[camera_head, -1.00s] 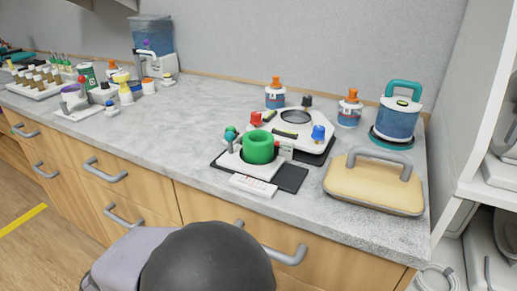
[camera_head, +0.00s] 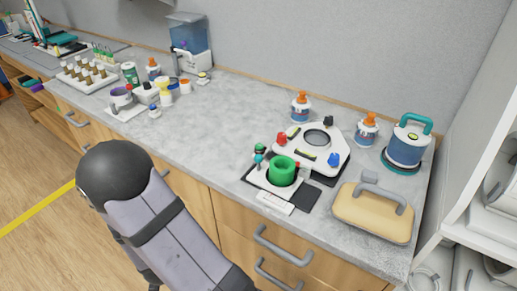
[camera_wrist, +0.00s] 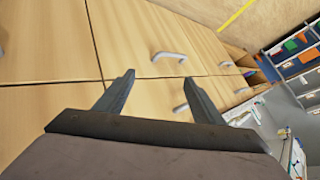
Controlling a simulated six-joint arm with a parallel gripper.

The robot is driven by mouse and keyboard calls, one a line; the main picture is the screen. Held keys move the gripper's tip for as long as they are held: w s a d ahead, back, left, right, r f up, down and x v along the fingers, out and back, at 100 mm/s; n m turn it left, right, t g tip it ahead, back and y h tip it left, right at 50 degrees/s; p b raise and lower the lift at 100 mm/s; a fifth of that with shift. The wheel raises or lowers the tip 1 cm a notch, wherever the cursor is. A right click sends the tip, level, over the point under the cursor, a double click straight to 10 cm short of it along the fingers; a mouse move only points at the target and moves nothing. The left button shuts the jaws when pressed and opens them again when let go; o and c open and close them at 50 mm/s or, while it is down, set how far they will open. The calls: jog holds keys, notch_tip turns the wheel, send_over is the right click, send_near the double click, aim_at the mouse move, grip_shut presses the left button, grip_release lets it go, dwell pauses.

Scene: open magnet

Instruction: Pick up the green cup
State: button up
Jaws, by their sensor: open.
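The green cup (camera_head: 282,170) sits on a small white device with a dark base on the grey counter, right of centre in the head view. It looks upright, with its open top showing. My gripper (camera_wrist: 158,88) shows in the wrist view with its two dark fingers spread apart and nothing between them. It faces the wooden cabinet fronts, away from the cup. In the head view my arm is at the lower left, in front of the cabinets, and the gripper itself is not visible there. The cup is not in the wrist view.
Beside the cup stand a white device with a round plate (camera_head: 318,138), a beige block with a grey handle (camera_head: 372,211) and a blue container (camera_head: 407,146). Orange-capped bottles (camera_head: 301,106) stand behind. The counter's middle (camera_head: 215,125) is clear. Drawer handles (camera_head: 283,246) stick out below.

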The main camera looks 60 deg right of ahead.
aim_at(277, 176)
jog(key=s+d+r+m+h+p, duration=0.2)
jog(key=s+d+r+h+p, duration=0.15)
jog(key=r, duration=0.35)
jog(key=s+d+r+m+h+p, duration=0.1)
jog(key=s+d+r+h+p, duration=0.1)
jog(key=d+r+h+p, duration=0.3)
jog(key=s+d+r+m+h+p, duration=0.1)
jog(key=s+d+r+m+p, duration=0.15)
jog(key=r, duration=0.55)
jog(key=s+d+g+h, duration=0.1)
jog(key=s+d+g, duration=0.1)
jog(key=s, duration=0.3)
jog(key=s+d+n+g+h, duration=0.1)
jog(key=s+d+g, duration=0.2)
jog(key=s, duration=0.2)
jog(key=s+d+n+g+h+p, duration=0.1)
jog(key=s+d+g, duration=0.1)
jog(key=s, duration=0.3)
jog(key=shift+s+d+f+g, duration=0.15)
jog(key=shift+s+g, duration=0.25)
jog(key=shift+g, duration=0.1)
jog(key=shift+d+b, duration=0.7)
jog(key=shift+d, duration=2.5)
jog(key=shift+w+d, duration=0.1)
jog(key=shift+d, duration=0.1)
jog(key=shift+d, duration=0.1)
